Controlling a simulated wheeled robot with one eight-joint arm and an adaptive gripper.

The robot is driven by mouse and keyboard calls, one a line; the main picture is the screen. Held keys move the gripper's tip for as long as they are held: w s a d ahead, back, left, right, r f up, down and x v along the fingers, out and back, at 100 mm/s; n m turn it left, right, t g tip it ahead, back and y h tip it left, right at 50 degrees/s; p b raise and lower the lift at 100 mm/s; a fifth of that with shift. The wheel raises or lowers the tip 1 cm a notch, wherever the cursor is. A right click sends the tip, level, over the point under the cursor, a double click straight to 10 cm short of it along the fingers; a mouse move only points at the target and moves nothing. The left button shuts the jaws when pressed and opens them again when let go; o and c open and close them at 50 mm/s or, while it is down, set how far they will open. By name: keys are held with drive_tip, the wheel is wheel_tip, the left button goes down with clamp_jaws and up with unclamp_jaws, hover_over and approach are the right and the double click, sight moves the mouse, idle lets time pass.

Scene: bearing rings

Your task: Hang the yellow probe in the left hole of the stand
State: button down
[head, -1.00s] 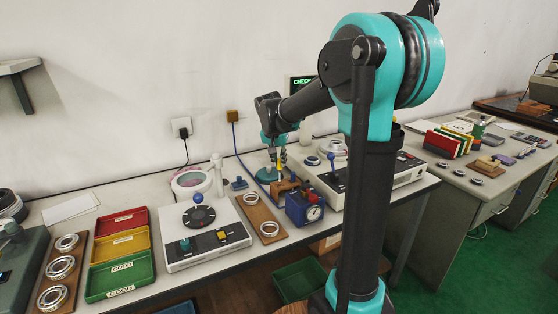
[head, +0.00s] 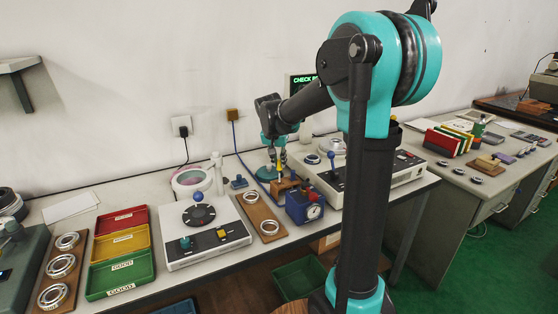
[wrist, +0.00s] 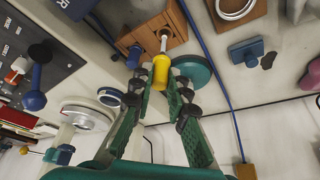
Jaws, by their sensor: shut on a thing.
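The yellow probe (wrist: 161,72) is between the fingertips of my gripper (wrist: 163,82) in the wrist view, and the gripper is shut on it. The probe's pale metal shaft points at the brown wooden stand (wrist: 147,32). I cannot tell whether the shaft tip is in a hole or only close to it. In the head view my gripper (head: 278,163) is just above the stand (head: 286,186), with a bit of yellow (head: 280,168) showing. A blue piece (wrist: 133,55) is at the stand's side in the wrist view. The stand's holes are hidden.
A blue boxed gauge (head: 305,207) stands close in front of the stand. A control unit with a blue-knobbed lever (head: 335,170) is to its right. A wooden board with rings (head: 252,207) lies to its left. A teal round disc (wrist: 193,70) is near the fingertips.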

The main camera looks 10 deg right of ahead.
sight(279, 169)
drive_tip(key=shift+f, duration=1.2)
drive_tip(key=shift+f, duration=0.3)
drive_tip(key=shift+f, duration=0.7)
drive_tip(key=shift+f, duration=0.35)
drive_tip(key=shift+f, duration=0.45)
drive_tip(key=c, duration=1.4)
unclamp_jaws()
drive_tip(key=shift+r, duration=0.1)
